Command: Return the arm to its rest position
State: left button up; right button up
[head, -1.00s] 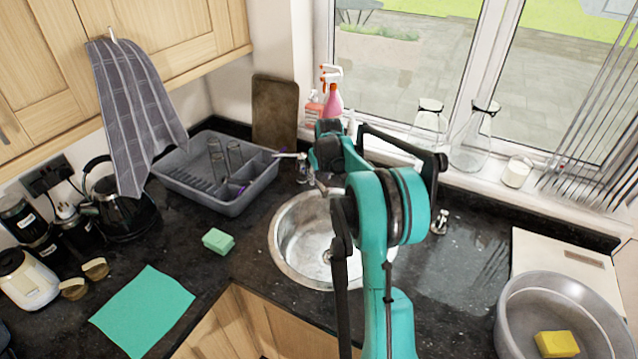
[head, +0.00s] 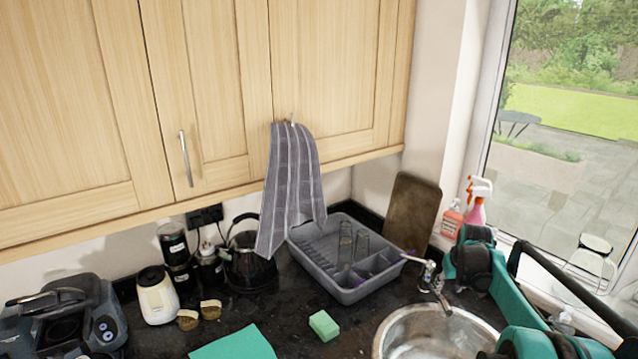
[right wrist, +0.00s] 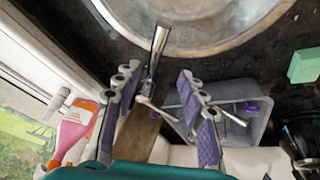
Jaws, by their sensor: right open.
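My right arm (head: 513,290), teal and black, comes in at the right of the head view, over the sink side of the counter. Its gripper is hard to make out there, near the tap. In the right wrist view my right gripper (right wrist: 158,76) shows two purple-padded fingers spread apart with nothing held between them. The chrome tap (right wrist: 157,52) shows in the gap between the fingers; I cannot tell how close it is.
The round steel sink (head: 385,335), tap (head: 432,276), grey dish rack (head: 345,290) with glasses, and pink spray bottle (head: 477,212) stand near the arm. A green sponge (head: 323,325) lies left of the sink. A striped towel (head: 290,190) hangs from the cupboard (head: 215,90).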

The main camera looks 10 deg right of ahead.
jog(key=s+a+r+t+b, duration=0.1)
jog(key=s+a+b, duration=0.1)
jog(key=s+a, duration=0.55)
jog(key=s+a+r+b, duration=0.15)
jog(key=s+a, duration=0.25)
jog(key=a, duration=0.6)
jog(key=s+a+f+n+t+y+b, duration=0.1)
jog(key=s+a+f+b, duration=0.1)
jog(key=s+a+f, duration=0.3)
jog(key=s+a+f+t+b, duration=0.1)
jog(key=s+a+f+b, duration=0.2)
jog(key=s, duration=0.9)
jog(key=a+f, duration=0.3)
jog(key=shift+a+f+n+y, duration=0.25)
jog(key=shift+a+n+y, duration=0.15)
